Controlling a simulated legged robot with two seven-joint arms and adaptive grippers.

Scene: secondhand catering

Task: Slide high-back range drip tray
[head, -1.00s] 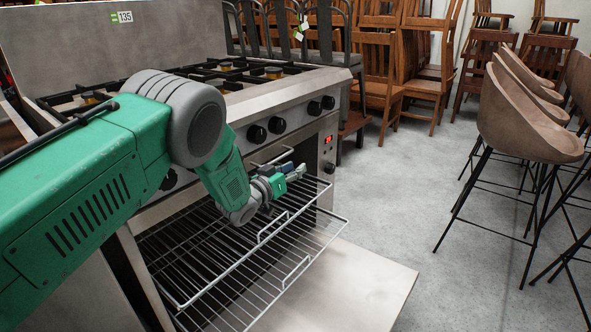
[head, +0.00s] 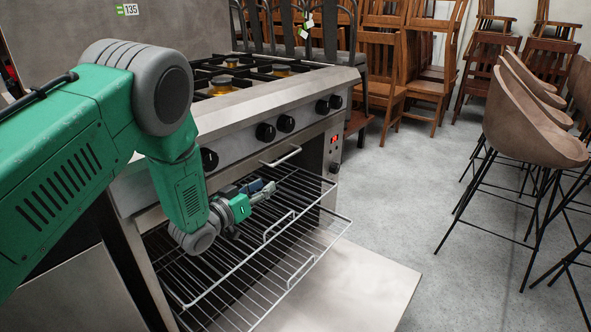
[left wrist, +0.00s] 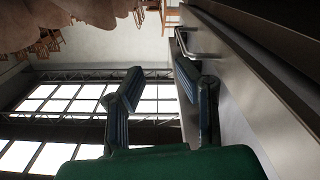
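The stainless high-back range (head: 225,130) stands at the left and middle of the head view. Its drip tray appears as a thin front strip below the knobs, with a bar handle (head: 281,157); the handle also shows in the left wrist view (left wrist: 181,42). I cannot tell how far out the tray is. My left gripper (head: 266,190) is just below and left of the handle, above the wire rack, and apart from the handle. In the left wrist view its two blue-grey fingers (left wrist: 162,85) are spread with nothing between them. My right gripper is out of view.
The oven door (head: 365,280) is folded down, with wire racks (head: 255,250) sticking out above it. Bar stools (head: 530,130) stand at the right and wooden chairs (head: 425,75) at the back. The grey floor between is clear.

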